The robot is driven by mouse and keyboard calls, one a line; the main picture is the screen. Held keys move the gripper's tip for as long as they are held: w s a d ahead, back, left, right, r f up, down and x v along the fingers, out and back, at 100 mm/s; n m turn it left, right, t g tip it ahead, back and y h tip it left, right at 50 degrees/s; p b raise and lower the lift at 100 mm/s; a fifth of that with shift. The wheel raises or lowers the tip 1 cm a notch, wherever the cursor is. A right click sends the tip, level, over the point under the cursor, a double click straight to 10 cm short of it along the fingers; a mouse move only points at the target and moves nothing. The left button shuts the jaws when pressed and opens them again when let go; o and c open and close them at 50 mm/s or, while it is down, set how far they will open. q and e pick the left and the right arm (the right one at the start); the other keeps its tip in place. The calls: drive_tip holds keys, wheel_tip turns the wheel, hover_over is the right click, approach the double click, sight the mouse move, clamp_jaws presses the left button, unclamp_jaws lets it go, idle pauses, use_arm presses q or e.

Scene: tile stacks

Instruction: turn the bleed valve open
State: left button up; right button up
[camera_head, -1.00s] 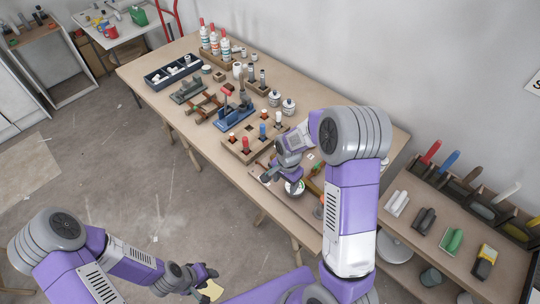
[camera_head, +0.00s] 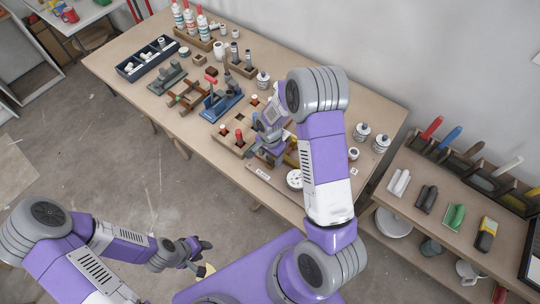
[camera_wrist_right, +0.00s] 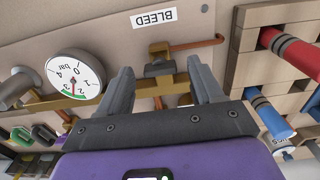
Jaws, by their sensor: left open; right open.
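The bleed valve (camera_wrist_right: 160,62) shows in the right wrist view as a brass body with a dark grey block, below the white BLEED label (camera_wrist_right: 154,17) in the picture. A copper pipe runs right from it. My right gripper (camera_wrist_right: 161,72) is open, with one finger on each side of the valve; contact cannot be told. In the head view my right gripper (camera_head: 265,154) is over the board, and the valve cannot be made out there. A white pressure gauge (camera_wrist_right: 76,74) is left of the fingers. My left gripper (camera_head: 207,257) is open, off the table's front.
A wooden rack with red and blue handled pieces (camera_wrist_right: 288,52) is close to the right finger. The workbench (camera_head: 130,95) holds bottles, a dark tray (camera_head: 147,60) and a blue fixture (camera_head: 222,103). A side shelf with tools (camera_head: 455,219) stands at right.

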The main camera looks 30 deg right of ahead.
drive_tip(key=shift+f, duration=0.25)
drive_tip(key=c, duration=1.1)
drive_tip(key=shift+o, duration=0.2)
